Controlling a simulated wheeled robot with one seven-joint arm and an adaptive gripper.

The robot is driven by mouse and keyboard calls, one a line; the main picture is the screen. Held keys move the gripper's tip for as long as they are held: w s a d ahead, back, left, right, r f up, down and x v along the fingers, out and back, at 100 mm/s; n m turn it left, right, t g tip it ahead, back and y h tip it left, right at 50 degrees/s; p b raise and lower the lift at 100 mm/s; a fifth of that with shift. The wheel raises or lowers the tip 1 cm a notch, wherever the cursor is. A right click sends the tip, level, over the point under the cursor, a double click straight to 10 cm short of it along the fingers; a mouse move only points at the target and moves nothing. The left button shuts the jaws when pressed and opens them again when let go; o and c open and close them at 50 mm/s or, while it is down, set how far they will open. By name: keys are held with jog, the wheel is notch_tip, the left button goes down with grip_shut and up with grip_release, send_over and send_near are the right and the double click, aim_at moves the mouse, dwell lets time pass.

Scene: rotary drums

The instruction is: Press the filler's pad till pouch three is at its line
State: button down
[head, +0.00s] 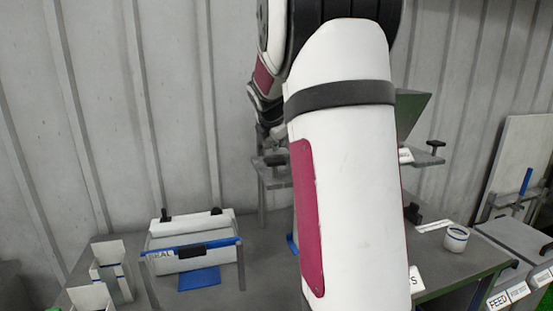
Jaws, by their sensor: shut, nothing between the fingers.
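The filler stands on the bench behind my arm. Its green hopper (411,112) shows to the right of the arm, and its middle is hidden. A small dark plate (275,160) on a post shows left of the arm; I cannot tell whether it is the pad. My gripper (268,136) is small and partly hidden, just above that plate. It looks shut and empty; I cannot tell if it touches the plate. Open white pouches with blue lines, one farther back (112,272) and one nearer (90,298), stand at the bench's left. No pouch number or filling is readable.
A sealer (190,243) with a blue bar stands left of the arm. A white cup (456,239) with a blue band sits on the bench's right. A dark knob (435,147) tops a right-hand plate. Labelled bins (518,292) stand far right. The wall is close behind.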

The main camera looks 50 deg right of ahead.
jog(key=shift+s+r+p, duration=0.15)
jog(key=shift+r+p, duration=1.2)
jog(key=shift+r, duration=0.65)
jog(key=s+a+r+m+t+y, duration=0.15)
jog(key=s+a+m, duration=0.25)
jog(key=a, duration=0.7)
jog(key=s+a+r+m+g+y, duration=0.1)
jog(key=s+a+m+y, duration=0.2)
jog(key=a, duration=0.9)
jog(key=s+a+f+m+y, duration=0.1)
jog(key=s+a+f+m, duration=0.3)
jog(key=s+a, duration=0.5)
jog(key=s+a+f+m+y+b, duration=0.1)
jog(key=s+a+f+m, duration=0.3)
jog(key=s+a, duration=0.5)
jog(key=shift+s+a+m+y, duration=0.4)
jog(key=shift+s+y, duration=0.15)
jog(key=shift+s, duration=0.1)
jog(key=shift+r, duration=0.1)
